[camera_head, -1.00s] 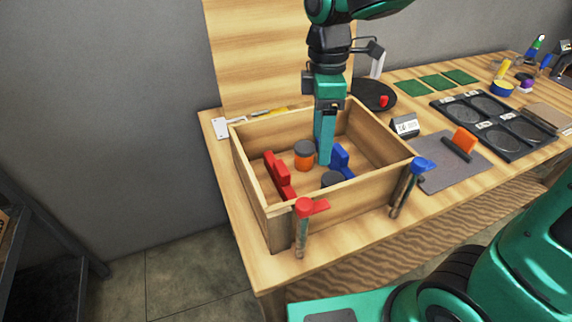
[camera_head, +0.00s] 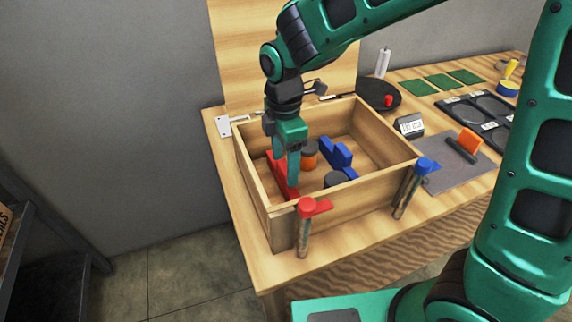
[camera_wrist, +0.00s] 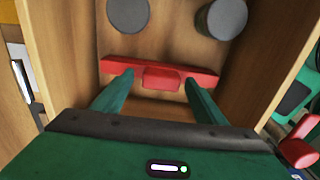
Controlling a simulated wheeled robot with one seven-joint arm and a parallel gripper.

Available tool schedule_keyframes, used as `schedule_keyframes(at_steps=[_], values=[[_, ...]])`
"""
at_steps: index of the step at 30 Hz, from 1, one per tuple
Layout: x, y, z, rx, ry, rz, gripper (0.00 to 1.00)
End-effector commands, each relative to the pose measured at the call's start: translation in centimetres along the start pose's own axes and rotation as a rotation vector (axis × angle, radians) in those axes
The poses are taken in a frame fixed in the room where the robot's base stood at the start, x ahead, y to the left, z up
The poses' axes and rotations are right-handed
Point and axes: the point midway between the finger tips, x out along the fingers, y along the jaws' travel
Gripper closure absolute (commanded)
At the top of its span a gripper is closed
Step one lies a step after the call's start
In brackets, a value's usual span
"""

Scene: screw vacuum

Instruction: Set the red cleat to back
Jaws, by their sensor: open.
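The red cleat (camera_head: 279,172), a long low red bar with a raised block, lies inside the wooden box along its left side. In the wrist view the red cleat (camera_wrist: 160,76) runs across the picture, its block facing my gripper. My gripper (camera_head: 292,180) is down inside the box at the red cleat, open and empty. In the wrist view my gripper's fingers (camera_wrist: 158,84) stand on either side of the block, apart from it; whether they touch the bar is unclear. In the head view my gripper hides part of the cleat.
The wooden box (camera_head: 365,187) has walls around my gripper. Inside are a blue cleat (camera_head: 340,157), an orange and grey cylinder (camera_head: 310,154) and a grey-topped cylinder (camera_head: 335,179). A red-topped clamp (camera_head: 308,208) and a blue-topped clamp (camera_head: 424,166) stand at the front wall.

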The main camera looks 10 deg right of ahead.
Motion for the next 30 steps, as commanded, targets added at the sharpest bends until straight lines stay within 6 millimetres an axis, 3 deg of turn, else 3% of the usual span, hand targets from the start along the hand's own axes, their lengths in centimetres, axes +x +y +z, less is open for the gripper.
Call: schedule_keyframes(at_steps=[6, 14, 15, 22, 30], values=[[1.5, 0.0, 0.0, 0.001, 0.000, 0.001, 0.34], [1.6, 0.0, 0.0, 0.001, 0.000, 0.001, 0.34], [1.6, 0.0, 0.0, 0.001, 0.000, 0.001, 0.37], [1.6, 0.1, 0.0, 0.001, 0.001, 0.002, 0.92], [1.5, 0.2, 0.3, 0.019, 0.001, 0.005, 0.94]])
